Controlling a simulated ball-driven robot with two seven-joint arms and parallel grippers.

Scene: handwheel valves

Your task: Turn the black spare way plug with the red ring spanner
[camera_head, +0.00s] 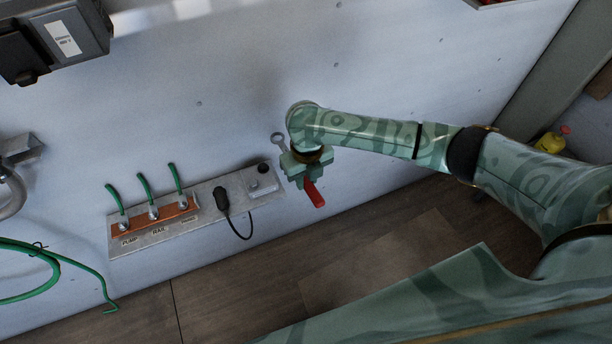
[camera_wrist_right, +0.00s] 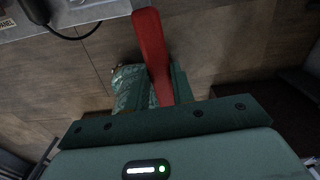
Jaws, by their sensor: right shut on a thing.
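My right gripper (camera_head: 307,178) is shut on the red ring spanner (camera_head: 314,193), just right of the wall strip's right end. The spanner's red handle sticks out below the jaws. A grey ring end (camera_head: 278,139) shows above left of the gripper, apart from the strip. In the right wrist view the red handle (camera_wrist_right: 151,45) lies between the two fingers (camera_wrist_right: 157,84). A black round plug (camera_head: 264,168) sits at the upper right end of the grey strip (camera_head: 180,233), a short way left of the gripper. My left gripper is not in view.
The strip carries several fittings: green hoses (camera_head: 146,188) on an orange plate, a black connector (camera_head: 221,198) with a looped cable and a grey square fitting (camera_head: 263,184). A green hose coil (camera_head: 50,255) hangs at left. The wall above the strip is clear.

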